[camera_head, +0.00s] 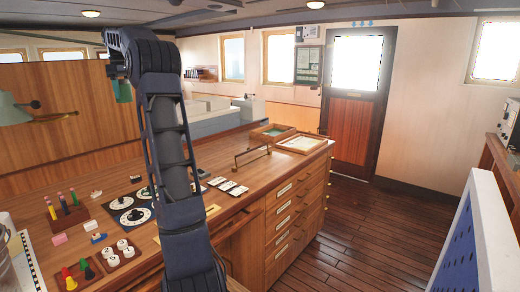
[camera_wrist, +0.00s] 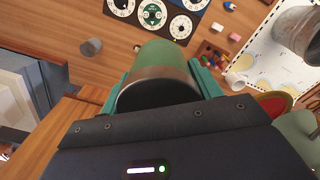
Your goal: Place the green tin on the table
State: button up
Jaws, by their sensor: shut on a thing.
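The green tin (camera_wrist: 158,58) is in my gripper (camera_wrist: 160,84), between its two teal fingers in the wrist view. A brown band runs round the tin and its near end is dark. My gripper is shut on it. The table (camera_head: 228,160) is a long wooden chart desk with drawers; its top also shows below the tin in the wrist view (camera_wrist: 112,62). In the head view a small green part (camera_head: 122,91) hangs at the end of my raised arm, above the desk; whether it is tin or finger I cannot tell.
Dial panels (camera_head: 130,210), a peg block (camera_head: 66,215), small coloured blocks (camera_head: 60,239) and white cards (camera_head: 228,186) crowd the near desk. Two trays (camera_head: 300,143) stand at its far end. A grey cylinder (camera_wrist: 92,46) stands on wood. A green lamp (camera_head: 14,108) is at left.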

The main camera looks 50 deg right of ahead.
jog(key=s+d+f+m, duration=0.1)
jog(key=s+d+f, duration=0.25)
jog(key=d, duration=0.65)
jog(key=s+d+f+m, duration=0.2)
jog(key=d+f, duration=0.2)
jog(key=d, duration=0.7)
jog(key=s+d+f+m, duration=0.1)
jog(key=s+d+f, duration=0.25)
jog(key=d, duration=0.65)
jog(key=s+d+f+m, duration=0.2)
jog(key=s+d+f, duration=0.5)
jog(key=s+d, duration=0.5)
jog(key=s+d+f+m, duration=0.3)
jog(key=s+d+f, duration=0.6)
jog(key=d, duration=0.4)
jog(key=f, duration=0.6)
jog(key=s+f, duration=0.1)
jog(key=f, duration=1.1)
jog(key=shift+s+d+f, duration=0.15)
jog(key=shift+f, duration=0.15)
jog(key=o, duration=1.1)
jog(key=shift+f, duration=0.1)
jog(key=shift+o, duration=0.2)
